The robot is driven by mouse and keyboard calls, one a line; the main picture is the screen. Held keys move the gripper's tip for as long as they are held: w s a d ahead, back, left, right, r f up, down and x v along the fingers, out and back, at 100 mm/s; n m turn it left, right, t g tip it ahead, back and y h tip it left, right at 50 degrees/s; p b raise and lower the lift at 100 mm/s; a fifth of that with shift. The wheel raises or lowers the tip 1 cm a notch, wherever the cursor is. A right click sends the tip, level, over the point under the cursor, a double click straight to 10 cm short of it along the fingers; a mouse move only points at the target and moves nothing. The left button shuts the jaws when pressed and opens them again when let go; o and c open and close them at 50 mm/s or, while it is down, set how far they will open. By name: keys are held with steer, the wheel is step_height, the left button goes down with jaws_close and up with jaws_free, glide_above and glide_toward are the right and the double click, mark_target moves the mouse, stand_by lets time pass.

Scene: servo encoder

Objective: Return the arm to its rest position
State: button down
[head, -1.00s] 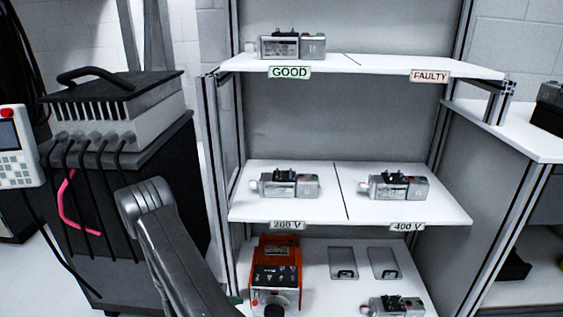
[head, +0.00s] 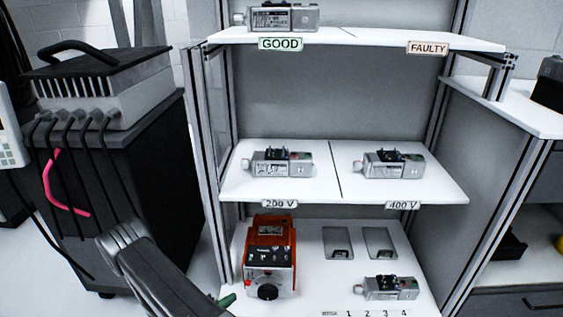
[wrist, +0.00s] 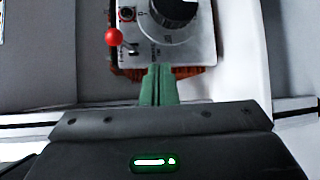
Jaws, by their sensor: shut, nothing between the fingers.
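My arm (head: 150,275) shows at the lower left in the head view, in front of the left side of the shelf unit. The green fingertips of my gripper (head: 227,300) show near the bottom edge of that view. In the wrist view my gripper (wrist: 159,85) has its two green fingers together, with nothing between them. Beyond the fingertips is the orange and grey tester (wrist: 170,35) with a dark knob and a red-tipped lever. In the head view the tester (head: 270,257) stands on the bottom shelf, to the right of my gripper.
Servo units sit on the GOOD shelf (head: 370,36), the 200 V side (head: 282,164), the 400 V side (head: 394,164) and the bottom shelf (head: 390,288). A dark cabinet with cables (head: 140,170) stands left of the shelves. A side counter (head: 510,105) is at right.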

steer(key=shift+p+v, duration=0.35)
steer(key=shift+v, duration=1.9)
steer(key=shift+w+r, duration=0.15)
